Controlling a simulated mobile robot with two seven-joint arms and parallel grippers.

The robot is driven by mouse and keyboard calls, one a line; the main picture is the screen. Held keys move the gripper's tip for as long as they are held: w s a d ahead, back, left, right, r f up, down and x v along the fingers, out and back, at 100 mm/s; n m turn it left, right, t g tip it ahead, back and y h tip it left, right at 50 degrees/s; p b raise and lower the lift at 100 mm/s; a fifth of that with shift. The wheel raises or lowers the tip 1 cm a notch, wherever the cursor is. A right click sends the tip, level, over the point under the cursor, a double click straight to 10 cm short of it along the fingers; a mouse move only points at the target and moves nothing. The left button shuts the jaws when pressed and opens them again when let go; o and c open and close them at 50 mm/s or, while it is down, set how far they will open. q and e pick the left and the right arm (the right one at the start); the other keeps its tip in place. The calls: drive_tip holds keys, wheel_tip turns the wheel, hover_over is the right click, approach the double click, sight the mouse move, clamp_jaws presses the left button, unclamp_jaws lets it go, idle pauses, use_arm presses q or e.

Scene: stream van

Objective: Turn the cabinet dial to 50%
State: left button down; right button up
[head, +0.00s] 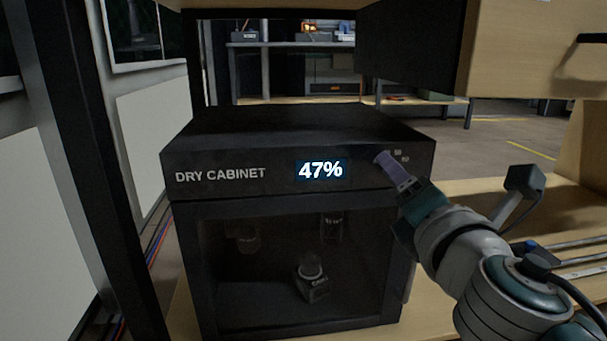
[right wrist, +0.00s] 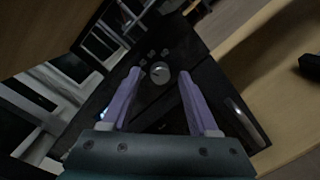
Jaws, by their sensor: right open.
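A black dry cabinet (head: 300,130) stands on a wooden surface. Its lit display (head: 321,169) reads 47%. The dial is a round grey knob (right wrist: 158,74) on the front panel, and small marks sit around it in the right wrist view. In the head view my right gripper (head: 385,163) is at the right end of the panel and hides most of the dial. In the right wrist view my right gripper (right wrist: 158,78) is open, with one purple finger on each side of the dial and a gap to it on both sides. My left gripper is not in view.
The glass door (head: 290,270) below the panel shows several dark items inside, one a camera-like body (head: 312,286). A dark post (head: 95,180) stands left of the cabinet. A wooden overhead unit (head: 535,55) is at upper right. Rails (head: 575,258) lie at right.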

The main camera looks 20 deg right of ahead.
clamp_jaws()
idle(0.3)
drive_tip(key=shift+m, duration=0.4)
drive_tip(key=shift+r+m+p, duration=0.1)
drive_tip(key=shift+m+p, duration=0.45)
drive_tip(key=shift+m, duration=2.85)
drive_tip(key=shift+g, duration=0.3)
unclamp_jaws()
